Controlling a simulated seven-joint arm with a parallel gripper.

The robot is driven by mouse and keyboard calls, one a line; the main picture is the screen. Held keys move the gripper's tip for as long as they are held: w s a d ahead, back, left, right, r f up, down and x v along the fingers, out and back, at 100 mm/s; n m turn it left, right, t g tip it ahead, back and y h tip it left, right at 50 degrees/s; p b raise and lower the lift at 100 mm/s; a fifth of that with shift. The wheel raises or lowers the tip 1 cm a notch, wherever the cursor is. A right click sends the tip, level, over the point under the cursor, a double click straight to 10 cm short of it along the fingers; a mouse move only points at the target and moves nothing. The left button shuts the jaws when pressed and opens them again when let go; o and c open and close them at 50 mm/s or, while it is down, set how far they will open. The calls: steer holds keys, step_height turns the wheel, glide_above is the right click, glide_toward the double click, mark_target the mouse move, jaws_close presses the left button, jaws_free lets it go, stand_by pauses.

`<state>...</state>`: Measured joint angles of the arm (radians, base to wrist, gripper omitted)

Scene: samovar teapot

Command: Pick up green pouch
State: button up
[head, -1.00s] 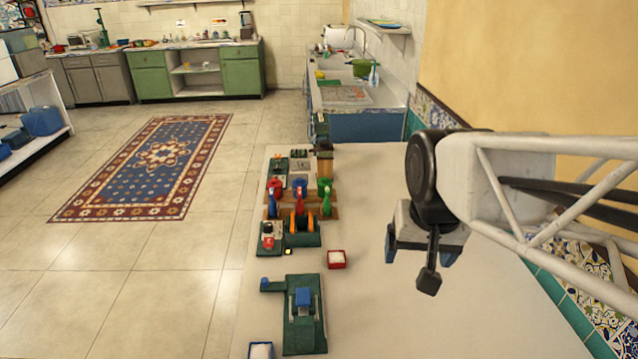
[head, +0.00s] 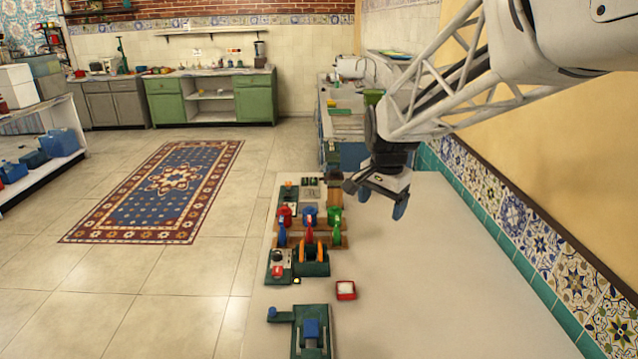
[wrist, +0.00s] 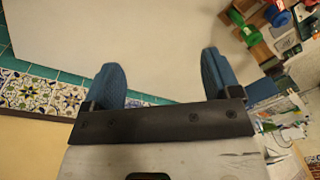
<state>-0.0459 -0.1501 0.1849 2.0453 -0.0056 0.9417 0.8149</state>
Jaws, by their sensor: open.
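Small green items (head: 335,225) stand at the right end of a row of red, blue and green pieces on a wooden rack (head: 339,241). They are too small to tell which one is the pouch. My gripper (head: 377,196) is open and empty, above the pale tabletop, to the right of the rack's far part. Green items (wrist: 236,16) show at the upper right of that view, beyond the right finger.
The pale table (head: 430,290) is clear on its right side. A tiled wall (head: 512,212) bounds that side. A red tray with white contents (head: 346,290) and a dark green device (head: 311,335) stand nearer, with an orange-and-green device (head: 311,258) before the rack.

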steer(key=w+a+f+m, duration=0.1)
steer(key=w+f+m, duration=0.15)
steer(key=w, duration=0.45)
steer(key=w+a+f+m, duration=0.2)
steer(key=w+f, duration=0.2)
steer(key=w, duration=0.4)
steer(key=m+g, duration=0.1)
steer(key=m, duration=0.3)
glide_above(337, 218)
steer(key=s, duration=0.1)
steer(key=f, duration=1.1)
steer(key=shift+d+f, duration=0.25)
steer(key=shift+f, duration=0.1)
steer(key=shift+w+a+f+m, duration=0.15)
steer(key=shift+w+f+m, duration=0.2)
steer(key=shift+w+f, duration=0.15)
steer(key=shift+f, duration=1.25)
steer(key=shift+f, duration=0.1)
steer(key=shift+f, duration=2.5)
